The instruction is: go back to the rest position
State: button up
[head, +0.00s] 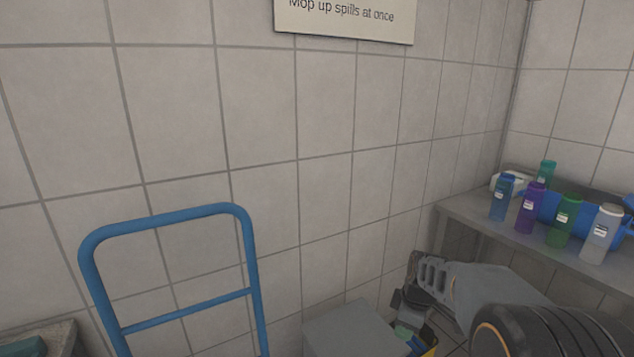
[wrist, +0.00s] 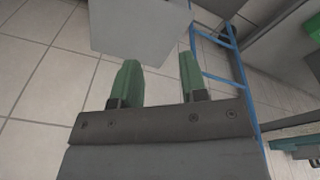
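My gripper (wrist: 158,80) shows in the wrist view with its two green fingers spread apart. Only floor tiles show between the fingers, and nothing is held. In the head view my arm comes in from the lower right, and the end of it points down beside a grey box (head: 350,330). The fingertips are hard to make out there. A pale grey block, perhaps the same box, lies beyond the fingertips in the wrist view (wrist: 140,30).
A blue tubular frame (head: 250,265) stands at the left by the tiled wall. A grey shelf (head: 470,222) at the right holds several bottles, among them a purple bottle (head: 531,208) and a white bottle (head: 602,235). A sign (head: 345,18) hangs on the wall.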

jog(key=s+a+r+m+t+p, duration=0.1)
jog(key=s+a+r+m+p, duration=0.1)
jog(key=s+r+m+p, duration=0.2)
jog(key=s+a+r+m+t+h+p, duration=0.1)
jog(key=s+a+r+m+p, duration=0.2)
jog(key=s+r+m+p, duration=0.2)
jog(key=s+r+m, duration=0.3)
jog(key=s+r, duration=0.3)
jog(key=s, duration=0.1)
jog(key=shift+s+r, duration=0.15)
